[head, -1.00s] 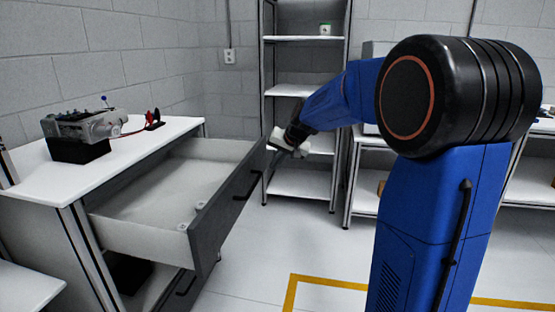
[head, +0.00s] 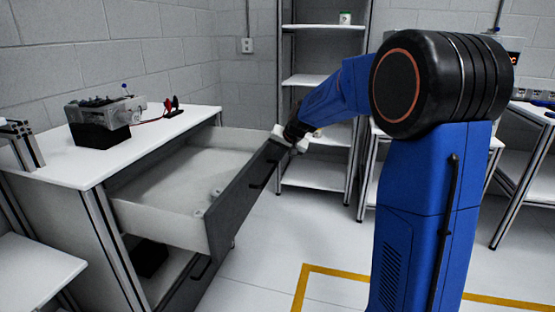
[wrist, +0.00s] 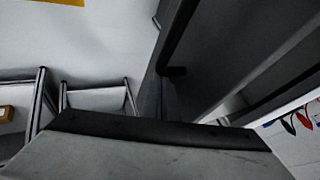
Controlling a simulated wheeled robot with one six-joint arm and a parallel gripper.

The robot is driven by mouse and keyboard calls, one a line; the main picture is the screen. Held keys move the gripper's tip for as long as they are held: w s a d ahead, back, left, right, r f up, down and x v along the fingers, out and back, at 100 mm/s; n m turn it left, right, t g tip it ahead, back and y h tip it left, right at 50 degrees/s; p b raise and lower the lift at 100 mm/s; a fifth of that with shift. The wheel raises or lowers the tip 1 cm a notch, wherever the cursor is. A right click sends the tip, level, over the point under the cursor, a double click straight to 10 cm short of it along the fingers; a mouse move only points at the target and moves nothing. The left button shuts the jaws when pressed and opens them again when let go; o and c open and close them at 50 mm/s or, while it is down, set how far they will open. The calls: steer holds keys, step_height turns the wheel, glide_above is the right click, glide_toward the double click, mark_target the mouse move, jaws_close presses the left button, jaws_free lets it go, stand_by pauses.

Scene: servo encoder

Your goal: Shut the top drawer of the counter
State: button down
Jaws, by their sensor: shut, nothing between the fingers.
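The top drawer (head: 165,222) of the white-topped counter (head: 75,172) stands well open in the head view, with a white inside and a dark grey front. Its dark bar handle (head: 262,170) is on the outer face. My gripper (head: 290,138) is shut and empty at the far end of the drawer front, close to its top corner. I cannot tell whether they touch. In the wrist view the drawer front (wrist: 165,75) and handle (wrist: 177,50) lie just beyond my gripper (wrist: 155,135). The fingertips are partly hidden in the head view.
A lower drawer front with a handle (head: 202,270) also sticks out beneath. A grey device on a black block (head: 98,130) sits on the counter. A shelf rack (head: 320,80) stands behind my gripper. The floor around the yellow line (head: 340,272) is clear.

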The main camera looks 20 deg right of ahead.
steer(key=w+a, duration=0.6)
steer(key=a, duration=0.2)
steer(key=w+a, duration=0.6)
steer(key=a, duration=0.3)
steer(key=w+a, duration=0.6)
steer(key=a, duration=0.2)
steer(key=shift+w+a, duration=0.25)
steer(key=shift+w+a+r, duration=0.15)
steer(key=shift+a, duration=0.05)
